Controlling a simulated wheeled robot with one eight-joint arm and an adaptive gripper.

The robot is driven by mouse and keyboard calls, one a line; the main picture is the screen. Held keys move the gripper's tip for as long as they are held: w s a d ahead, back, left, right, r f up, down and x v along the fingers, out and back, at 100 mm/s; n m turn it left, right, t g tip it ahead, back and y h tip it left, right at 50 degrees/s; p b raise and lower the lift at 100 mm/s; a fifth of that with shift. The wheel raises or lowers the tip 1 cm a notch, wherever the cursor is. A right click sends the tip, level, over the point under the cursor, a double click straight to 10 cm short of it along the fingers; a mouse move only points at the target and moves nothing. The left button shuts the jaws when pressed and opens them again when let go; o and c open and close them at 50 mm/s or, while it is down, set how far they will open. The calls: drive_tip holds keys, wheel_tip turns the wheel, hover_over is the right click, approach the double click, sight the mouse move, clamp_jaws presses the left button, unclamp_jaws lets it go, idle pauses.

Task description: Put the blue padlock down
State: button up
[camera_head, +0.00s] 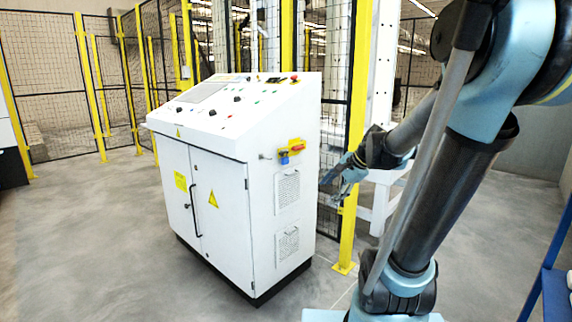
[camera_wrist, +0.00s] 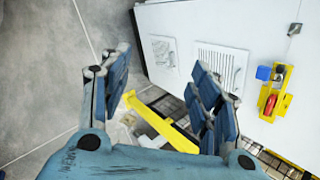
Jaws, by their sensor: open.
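The blue padlock (camera_head: 284,159) is at the yellow holder (camera_head: 293,144) on the right side of the white control cabinet, beside a red piece. In the wrist view, the blue padlock (camera_wrist: 263,73) shows at the right, at the edge of the yellow holder (camera_wrist: 284,88); whether it hangs or rests there I cannot tell. My gripper (camera_head: 333,188) is right of the cabinet and lower than the padlock, apart from it. In the wrist view my gripper (camera_wrist: 162,78) has its fingers spread, with nothing between them.
A yellow post (camera_head: 353,130) and mesh fence stand close behind my gripper. A white stand (camera_head: 381,200) is behind my arm. A blue frame (camera_head: 556,280) is at the lower right. Floor at left is clear.

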drive_tip(key=w+a+r+m+t+y, duration=0.1)
drive_tip(key=w+a+r+m, duration=0.1)
drive_tip(key=w+m, duration=0.3)
drive_tip(key=w+a+r+m+t+y, duration=0.1)
drive_tip(key=w+r+m+y, duration=0.1)
drive_tip(key=w, duration=0.6)
drive_tip(key=m+t+y, duration=0.2)
drive_tip(key=m, duration=0.5)
approach(287, 162)
drive_tip(key=x, duration=0.7)
drive_tip(key=shift+a+f, duration=0.1)
drive_tip(key=shift+a, duration=0.2)
drive_tip(key=c, duration=1.3)
drive_tip(key=shift+c, duration=0.2)
